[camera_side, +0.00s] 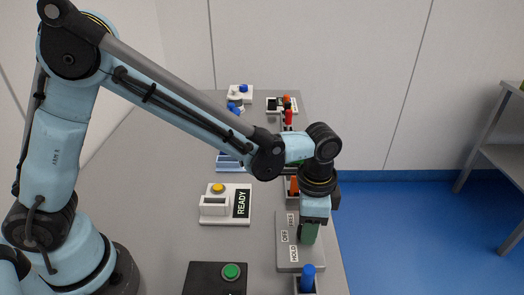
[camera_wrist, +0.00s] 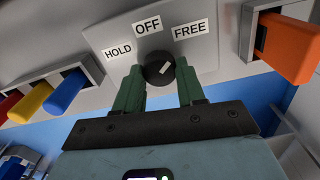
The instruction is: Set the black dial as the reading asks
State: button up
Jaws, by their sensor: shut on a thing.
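The black dial (camera_wrist: 154,70) sits on a grey plate (camera_wrist: 98,35) in the wrist view. Labels HOLD (camera_wrist: 118,51), OFF (camera_wrist: 147,26) and FREE (camera_wrist: 190,28) fan out around it. Its short white mark slants up and right, roughly toward FREE. My gripper (camera_wrist: 160,77) is shut on the dial, with one green finger on each side. In the side view my gripper (camera_side: 309,238) reaches down onto the labelled plate (camera_side: 287,263) and hides the dial. A white box (camera_side: 226,217) there carries a READY sign (camera_side: 241,203).
A black box with a green button (camera_side: 231,271) and a blue lever (camera_side: 307,274) stand near the front. In the wrist view, an orange lever (camera_wrist: 285,45) is at right and a blue lever (camera_wrist: 66,91) at left. Several other devices stand farther back.

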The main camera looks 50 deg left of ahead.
jog(key=o, duration=1)
jog(key=shift+o, duration=0.2)
notch_tip(320, 180, up, 12)
jog(key=s+a+n+t, duration=0.3)
jog(key=s+a+n, duration=0.1)
jog(key=a, duration=0.6)
jog(key=s+a+n+t, duration=0.3)
jog(key=a+n, duration=0.3)
jog(key=a, duration=0.3)
jog(key=shift+s+a+f+t, duration=0.4)
jog(key=shift+f+t, duration=0.05)
jog(key=shift+t, duration=0.15)
